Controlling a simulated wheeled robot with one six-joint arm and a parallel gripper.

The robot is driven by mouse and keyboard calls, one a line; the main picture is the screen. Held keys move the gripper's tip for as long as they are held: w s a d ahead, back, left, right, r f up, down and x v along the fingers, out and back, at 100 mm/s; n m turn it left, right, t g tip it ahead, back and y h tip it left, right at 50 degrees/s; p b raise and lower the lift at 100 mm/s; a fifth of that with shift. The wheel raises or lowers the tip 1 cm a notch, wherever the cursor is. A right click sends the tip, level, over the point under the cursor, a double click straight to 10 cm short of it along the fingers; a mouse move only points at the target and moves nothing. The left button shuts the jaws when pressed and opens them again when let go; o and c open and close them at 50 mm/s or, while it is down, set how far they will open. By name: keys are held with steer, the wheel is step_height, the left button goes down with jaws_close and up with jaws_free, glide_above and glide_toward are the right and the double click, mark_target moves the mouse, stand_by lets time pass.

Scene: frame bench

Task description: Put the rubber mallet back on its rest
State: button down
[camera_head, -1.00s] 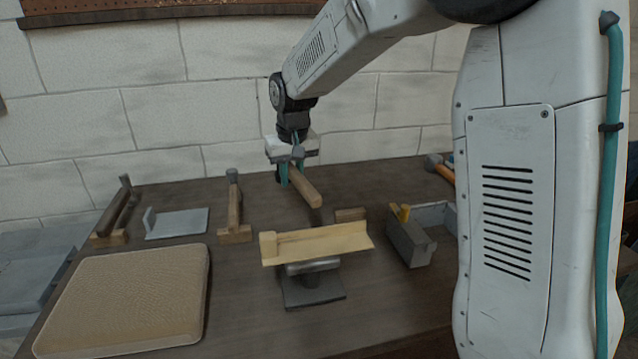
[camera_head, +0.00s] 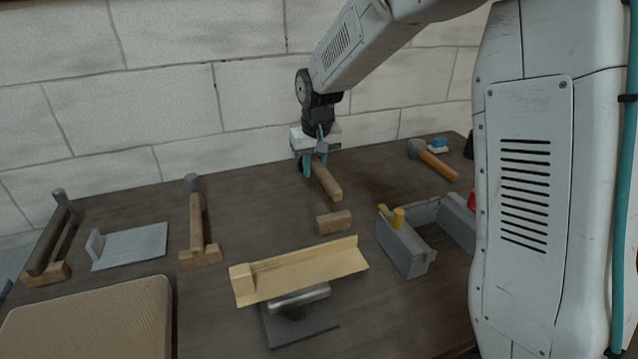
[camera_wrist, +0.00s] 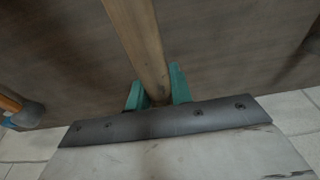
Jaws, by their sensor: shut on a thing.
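In the wrist view the handle (camera_wrist: 140,45) runs up between the two teal fingers (camera_wrist: 153,90), and the head is out of sight. A small bare wooden block (camera_head: 333,222), probably the rest, sits on the bench in front of and below the handle.
A pale wooden trough on a dark stand (camera_head: 300,270) is in front of the block.

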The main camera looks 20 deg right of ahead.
steer(key=shift+f, duration=2.65)
steer(key=c, duration=1.3)
jaws_free()
steer(key=shift+f, duration=0.15)
steer(key=shift+o, duration=0.2)
